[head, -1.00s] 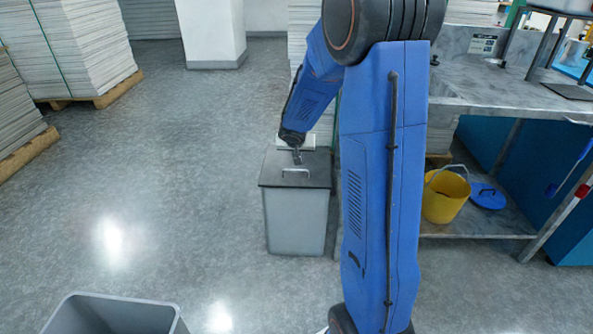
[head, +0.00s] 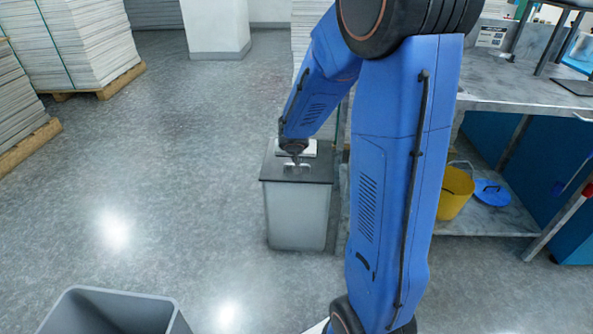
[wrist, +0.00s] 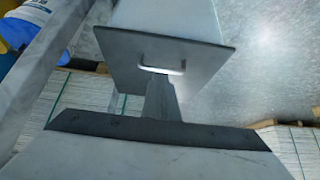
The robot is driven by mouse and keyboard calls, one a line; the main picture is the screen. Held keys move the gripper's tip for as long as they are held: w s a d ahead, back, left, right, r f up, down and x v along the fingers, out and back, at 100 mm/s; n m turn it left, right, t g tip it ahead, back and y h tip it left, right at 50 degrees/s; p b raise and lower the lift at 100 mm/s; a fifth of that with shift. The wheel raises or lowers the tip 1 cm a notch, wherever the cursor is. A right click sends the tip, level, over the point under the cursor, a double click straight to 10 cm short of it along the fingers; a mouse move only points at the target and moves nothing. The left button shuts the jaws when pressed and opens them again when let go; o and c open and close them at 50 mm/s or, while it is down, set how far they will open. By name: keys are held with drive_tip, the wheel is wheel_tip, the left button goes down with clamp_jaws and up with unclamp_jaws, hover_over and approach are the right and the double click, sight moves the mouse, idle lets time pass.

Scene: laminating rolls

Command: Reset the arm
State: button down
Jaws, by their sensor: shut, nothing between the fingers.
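My blue arm reaches down from the upper right in the head view. My gripper (head: 297,164) is at its lower end, in front of the lid of a grey bin in that view. Its fingers are together with nothing seen between them; they also show in the wrist view (wrist: 161,82). The bin (head: 297,215) stands upright with a dark lid (head: 320,169) on it. A metal handle on the lid shows in the wrist view (wrist: 161,69), close to the fingertips in the picture. I cannot tell whether the fingers touch it.
A grey open bin (head: 112,297) stands at the front left. A stone-topped bench (head: 530,88) is at the right, with a yellow bucket (head: 455,193) and a blue lid (head: 491,193) on its lower shelf. Stacked sheets (head: 90,40) stand on pallets at the left. The middle floor is clear.

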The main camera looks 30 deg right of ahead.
drive_tip(key=shift+s+a+f, duration=0.5)
drive_tip(key=shift+s+f, duration=0.05)
drive_tip(key=shift+s, duration=0.15)
drive_tip(key=shift+s+a+f, duration=0.45)
drive_tip(key=shift+s+f, duration=0.05)
drive_tip(key=shift+s, duration=0.2)
drive_tip(key=s+r+n+h, duration=0.1)
drive_tip(key=s+r, duration=1.2)
drive_tip(key=r, duration=0.1)
drive_tip(key=s+a+r+n+y, duration=0.2)
drive_tip(key=s+a, duration=0.4)
drive_tip(key=s, duration=0.3)
drive_tip(key=s+a+r+n+g+y, duration=0.1)
drive_tip(key=s+a+r+n+y, duration=0.1)
drive_tip(key=s+a, duration=0.4)
drive_tip(key=s+n+y, duration=0.1)
drive_tip(key=s, duration=0.2)
drive_tip(key=shift+s+a+n, duration=0.15)
drive_tip(key=shift+a+n, duration=0.15)
drive_tip(key=shift+n, duration=0.1)
